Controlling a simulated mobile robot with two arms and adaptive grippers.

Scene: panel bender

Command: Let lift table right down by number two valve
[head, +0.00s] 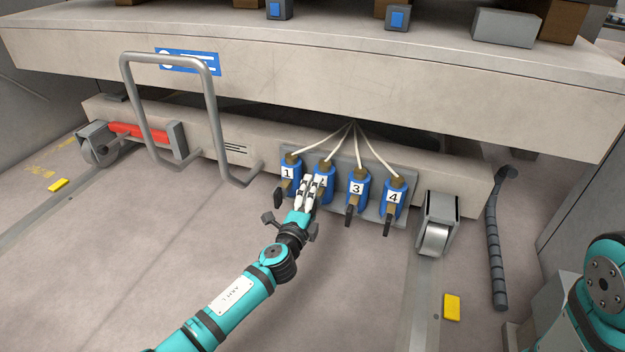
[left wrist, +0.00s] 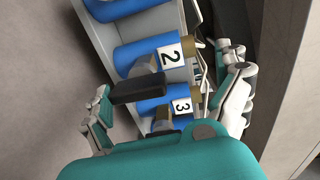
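The lift table (head: 310,85) spans the top of the head view, above a base frame with four numbered blue valves. The number two valve (head: 327,168) is partly hidden behind my left gripper (head: 309,183). In the left wrist view its "2" label (left wrist: 170,53) and dark lever (left wrist: 137,88) are clear. My left gripper's fingers are spread apart there (left wrist: 170,98), with the lever between them; I see no finger pressed on it. My right gripper is out of view; only part of the right arm shows at lower right.
Valve 1 (head: 290,174) stands left of valve two; valve 3 (head: 357,189) and valve 4 (head: 394,199) stand right, close together. A bent grey handrail (head: 212,120) rises at left. A roller (head: 436,235) and a ribbed hose (head: 494,245) are at right. The near floor is mostly clear.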

